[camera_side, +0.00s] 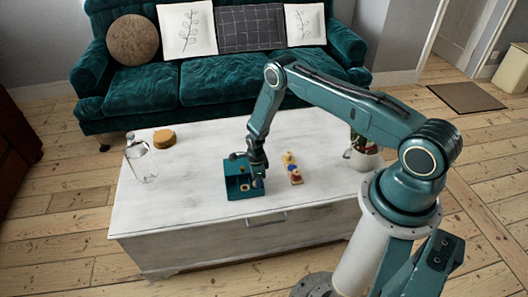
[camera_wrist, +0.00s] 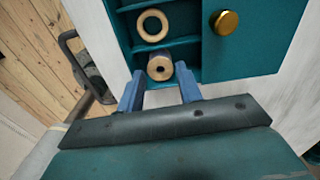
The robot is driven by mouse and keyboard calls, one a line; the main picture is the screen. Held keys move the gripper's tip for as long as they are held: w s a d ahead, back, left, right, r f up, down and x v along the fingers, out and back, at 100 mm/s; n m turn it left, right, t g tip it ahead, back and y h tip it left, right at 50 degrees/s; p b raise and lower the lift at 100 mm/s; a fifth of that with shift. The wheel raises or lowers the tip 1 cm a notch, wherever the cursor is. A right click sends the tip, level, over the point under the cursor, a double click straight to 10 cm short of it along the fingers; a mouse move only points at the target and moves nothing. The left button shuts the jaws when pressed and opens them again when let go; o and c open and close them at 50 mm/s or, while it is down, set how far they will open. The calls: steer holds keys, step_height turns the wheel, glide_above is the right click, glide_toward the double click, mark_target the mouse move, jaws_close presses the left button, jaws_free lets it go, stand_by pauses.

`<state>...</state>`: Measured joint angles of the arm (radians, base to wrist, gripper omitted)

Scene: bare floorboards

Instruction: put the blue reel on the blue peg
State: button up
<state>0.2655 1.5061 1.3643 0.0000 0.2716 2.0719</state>
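My gripper (camera_wrist: 159,72) points down at the teal box on the white chest; its two blue fingers are open. Between and just beyond the fingertips is a small reel (camera_wrist: 161,68) with a pale wooden end and a dark centre hole. Small gaps show on both sides of it; its side colour cannot be told. A pale wooden ring-shaped piece (camera_wrist: 152,25) lies in the neighbouring compartment. In the side view, a small board (camera_side: 292,168) with yellow, red and blue parts lies right of the box. Which part is the blue peg is too small to tell.
The teal box (camera_wrist: 245,50) has dividers and a gold knob (camera_wrist: 226,22) on its flat right part. On the white chest (camera_side: 185,190) are a glass bottle (camera_side: 140,160), a round brown-yellow piece (camera_side: 164,139) and a potted plant (camera_side: 362,155). The chest's front left is clear.

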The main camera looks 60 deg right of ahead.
steer(key=shift+f, duration=0.95)
steer(key=c, duration=0.6)
steer(key=shift+r, duration=0.15)
step_height(320, 180, up, 20)
stand_by(0.5)
steer(key=shift+f, duration=0.2)
stand_by(0.3)
